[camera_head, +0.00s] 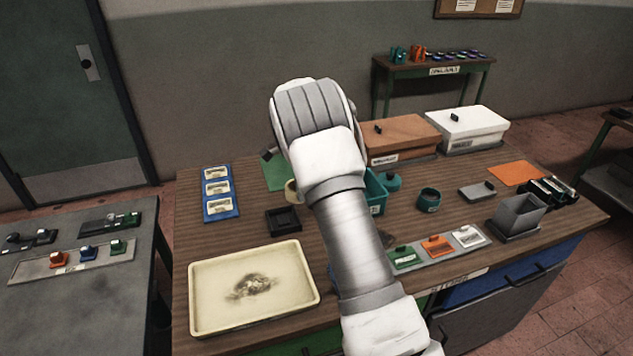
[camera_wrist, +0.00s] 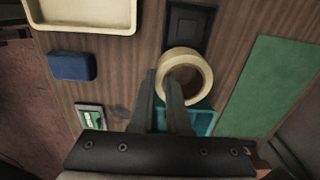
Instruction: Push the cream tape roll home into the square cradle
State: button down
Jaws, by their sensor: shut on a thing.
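The cream tape roll (camera_wrist: 202,64) is at the centre of the wrist view. My gripper (camera_wrist: 161,76) is shut on its wall, with one finger in the hole and the other outside. In the head view the roll (camera_head: 291,191) shows only in part beside my arm, which hides the fingers. The square cradle (camera_head: 283,220) is a dark, empty-looking square holder on the table. It lies just beyond the roll in the wrist view (camera_wrist: 188,22), where the roll overlaps its near edge. I cannot tell the roll's height above the table.
A cream tray (camera_head: 204,307) stands at the table's front left. A teal bin (camera_head: 376,188) is partly behind my arm. A green mat (camera_wrist: 266,85) lies beside the roll. Blue labelled cards (camera_head: 220,193) lie left of the cradle. Boxes stand at the back.

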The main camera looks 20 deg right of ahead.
jog(key=shift+w+a+f, duration=0.35)
jog(key=shift+a+f, duration=0.4)
jog(key=shift+f, duration=0.25)
jog(key=shift+w+a+f, duration=0.3)
jog(key=shift+a+f, duration=0.45)
jog(key=shift+f, duration=0.3)
jog(key=shift+w+a+f, duration=0.35)
jog(key=shift+a+f, duration=0.4)
jog(key=shift+f, duration=0.25)
jog(key=shift+f, duration=0.1)
jog(key=shift+f+b, duration=0.1)
jog(key=shift+b, duration=0.3)
jog(key=shift+f, duration=0.15)
jog(key=shift+f+b, duration=0.55)
jog(key=shift+f, duration=0.1)
jog(key=shift+f, duration=0.15)
jog(key=shift+f+b, duration=0.55)
jog(key=shift+f, duration=0.05)
